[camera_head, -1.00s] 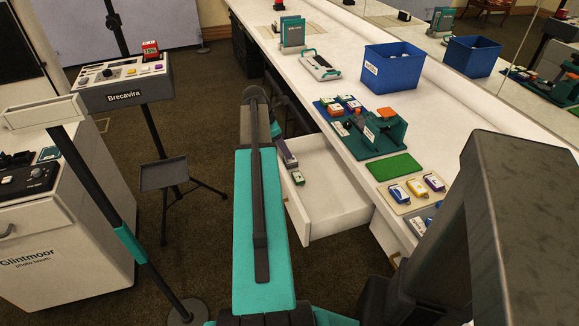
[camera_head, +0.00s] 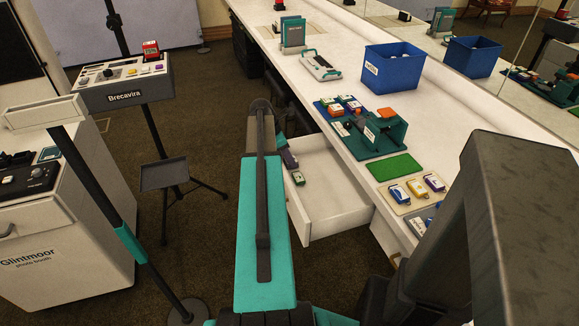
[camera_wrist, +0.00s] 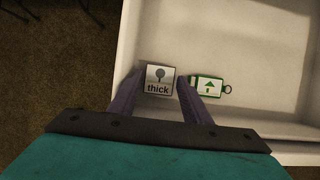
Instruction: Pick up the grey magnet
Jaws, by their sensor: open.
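A grey, square magnet (camera_wrist: 159,80) with a round-headed pin picture and the word "thick" lies in the open white drawer (camera_wrist: 255,58). In the wrist view my gripper (camera_wrist: 160,75) is open, with one dark finger at the magnet's left side and the other at its right. I cannot tell whether the fingers touch it. In the head view my gripper (camera_head: 288,157) is over the drawer's left part, and I cannot make out the magnet there.
A green-edged key tag (camera_wrist: 208,87) with an arrow lies just right of the right finger; it also shows in the head view (camera_head: 298,178). The drawer's left wall (camera_wrist: 125,50) is close to the left finger. The drawer's right part is clear.

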